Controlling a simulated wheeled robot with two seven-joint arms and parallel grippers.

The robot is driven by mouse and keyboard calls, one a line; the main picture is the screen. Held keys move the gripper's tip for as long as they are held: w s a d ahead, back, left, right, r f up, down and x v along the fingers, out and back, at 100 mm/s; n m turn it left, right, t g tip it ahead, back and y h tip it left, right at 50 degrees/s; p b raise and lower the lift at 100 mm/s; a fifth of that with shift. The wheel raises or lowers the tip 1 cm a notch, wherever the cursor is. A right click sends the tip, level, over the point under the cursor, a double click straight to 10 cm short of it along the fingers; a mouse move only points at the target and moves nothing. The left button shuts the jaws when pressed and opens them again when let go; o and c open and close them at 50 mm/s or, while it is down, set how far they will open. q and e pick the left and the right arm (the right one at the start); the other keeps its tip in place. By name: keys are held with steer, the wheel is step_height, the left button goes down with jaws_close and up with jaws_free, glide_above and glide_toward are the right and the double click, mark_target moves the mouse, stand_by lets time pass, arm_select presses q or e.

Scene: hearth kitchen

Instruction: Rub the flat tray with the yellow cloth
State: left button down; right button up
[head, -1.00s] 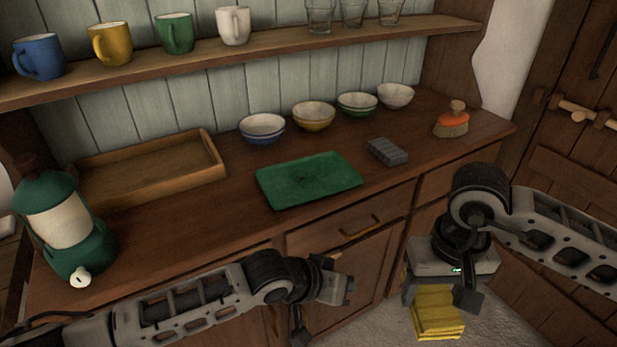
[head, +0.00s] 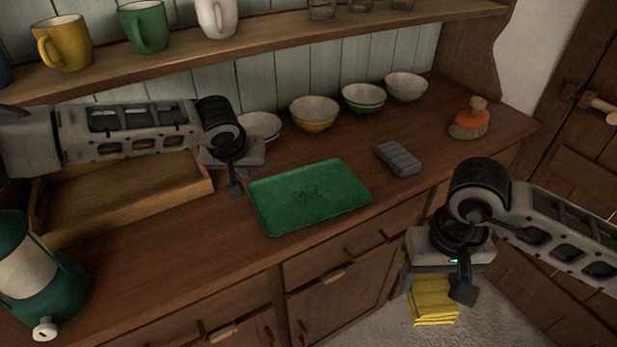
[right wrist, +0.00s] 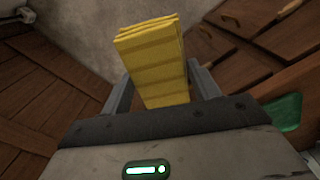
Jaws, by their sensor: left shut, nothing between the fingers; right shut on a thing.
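The flat green tray (head: 275,205) lies on the wooden counter, with a patch of dark specks near its middle. The folded yellow cloth (head: 433,300) hangs below my right gripper (head: 440,277), in front of the cabinets and below counter height. The right wrist view shows the cloth (right wrist: 158,65) between the two fingers of that gripper (right wrist: 163,88), which is shut on it. My left gripper (head: 235,155) is over the counter, just beyond the tray's back left corner. It is shut and empty; its fingertips are mostly hidden.
A grey ribbed block (head: 399,159) lies right of the tray, and an orange brush (head: 469,122) stands further right. Several bowls (head: 314,112) line the back. A shelf with mugs (head: 146,27) runs above.

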mark_target(248, 189)
arm_select(q)
steer(key=shift+w+a+r, duration=0.2)
steer(key=shift+w+a, duration=0.1)
steer(key=shift+w, duration=0.25)
arm_select(e)
steer(key=shift+w, duration=0.3)
arm_select(q)
step_height(248, 189, down, 5)
steer(key=b, duration=0.5)
steer(key=shift+s+r, duration=0.1)
steer(key=shift+r, duration=0.05)
arm_select(e)
step_height(248, 189, down, 5)
steer(key=shift+s+f, duration=0.1)
arm_select(q)
steer(key=shift+f+b, duration=0.35)
steer(key=shift+f, duration=0.1)
arm_select(e)
steer(key=shift+f, duration=0.2)
stand_by(0.4)
